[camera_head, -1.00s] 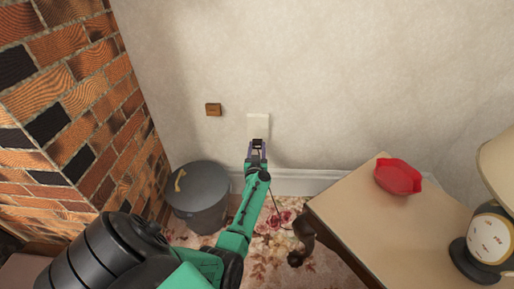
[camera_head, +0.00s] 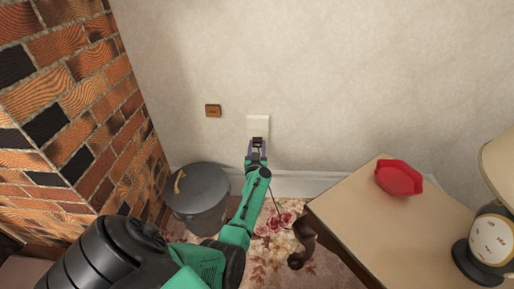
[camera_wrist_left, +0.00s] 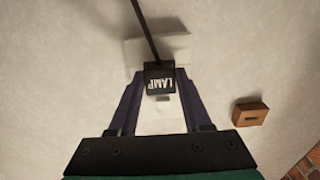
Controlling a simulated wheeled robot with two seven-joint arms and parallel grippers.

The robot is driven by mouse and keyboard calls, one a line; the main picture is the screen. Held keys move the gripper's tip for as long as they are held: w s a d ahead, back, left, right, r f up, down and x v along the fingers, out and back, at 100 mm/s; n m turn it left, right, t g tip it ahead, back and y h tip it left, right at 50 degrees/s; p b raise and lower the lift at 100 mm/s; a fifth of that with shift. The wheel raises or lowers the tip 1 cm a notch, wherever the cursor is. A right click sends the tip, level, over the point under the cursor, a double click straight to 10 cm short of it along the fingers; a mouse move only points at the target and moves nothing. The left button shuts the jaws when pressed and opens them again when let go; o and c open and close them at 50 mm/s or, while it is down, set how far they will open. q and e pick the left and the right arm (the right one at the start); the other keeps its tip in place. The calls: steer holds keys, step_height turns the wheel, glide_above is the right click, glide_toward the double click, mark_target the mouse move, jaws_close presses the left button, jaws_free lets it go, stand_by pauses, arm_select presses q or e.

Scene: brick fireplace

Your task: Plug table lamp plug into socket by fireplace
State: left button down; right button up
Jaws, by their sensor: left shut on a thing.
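The lamp plug (camera_wrist_left: 160,78) is a black block lettered "LAMP", with a black cord running from it in the left wrist view. My left gripper (camera_head: 257,143) is shut on the plug (camera_head: 257,141), directly in front of the white wall socket (camera_head: 258,121). The socket (camera_wrist_left: 178,47) shows behind the plug in the left wrist view; its holes are hidden, and I cannot tell whether the plug touches it. The table lamp (camera_head: 490,240), with a round pale face on a dark base and a cream shade, stands on the side table (camera_head: 345,211). My right gripper is not in view.
A small brown wooden wall plate (camera_head: 213,111) is left of the socket. A grey lidded bin (camera_head: 197,198) stands by the brick fireplace (camera_head: 75,110). A red dish (camera_head: 399,178) lies on the table. A dark curved table leg (camera_head: 304,243) stands on the floral carpet.

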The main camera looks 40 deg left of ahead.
arm_select(q)
steer(key=shift+w+a, duration=0.3)
steer(key=shift+w, duration=0.15)
steer(key=shift+c, duration=1.3)
jaws_free()
